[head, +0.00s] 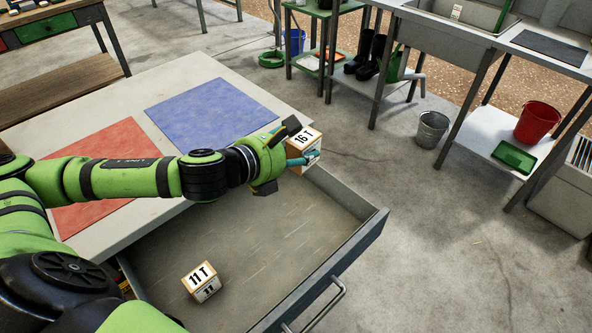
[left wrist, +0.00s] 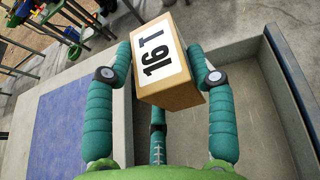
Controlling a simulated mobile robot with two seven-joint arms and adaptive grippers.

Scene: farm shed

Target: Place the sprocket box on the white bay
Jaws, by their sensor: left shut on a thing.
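A small box (head: 304,143) with a white top reading "16 T" is held in my left gripper (head: 298,155), above the far end of the open drawer, near the table's edge. In the left wrist view the box (left wrist: 160,65) sits between the green fingers of the left gripper (left wrist: 160,75). A second box (head: 202,281) marked "11 T" stands in the drawer (head: 240,235). A blue square (head: 205,110) and a red square (head: 90,165) lie on the white table top (head: 180,68). No white bay can be made out for certain. My right gripper is not in view.
The drawer is pulled out, with its front wall (head: 335,275) and handle (head: 325,305) at the right. Its floor is mostly clear. A metal bucket (head: 432,129) stands on the floor, and a red bucket (head: 537,121) and green tray (head: 513,156) sit on a low shelf.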

